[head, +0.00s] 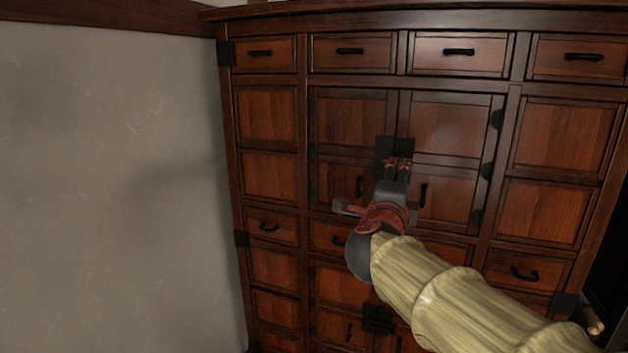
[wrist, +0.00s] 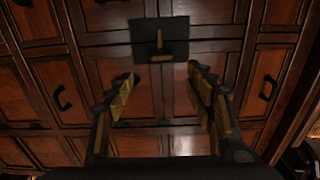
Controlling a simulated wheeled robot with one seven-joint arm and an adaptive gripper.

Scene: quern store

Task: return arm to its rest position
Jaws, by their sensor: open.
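My gripper (head: 398,166) is raised in front of the middle double doors of a wooden cabinet (head: 265,114). It points away from me toward the dark metal plate where the two doors meet. In the wrist view my gripper (wrist: 162,84) has its two fingers spread wide, with nothing between them. The dark plate (wrist: 178,30) shows just beyond the fingertips, and I cannot tell the exact gap to it. My arm, in a pale yellow sleeve, reaches in from the lower right and hides part of the lower doors and drawers.
The cabinet has a top row of drawers with black handles (head: 459,51) and more drawers and panels below. The middle doors look shut. A plain pale wall (head: 110,180) stands on the left. A small light-brown rounded object (head: 592,322) shows at the lower right, beside a dark area.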

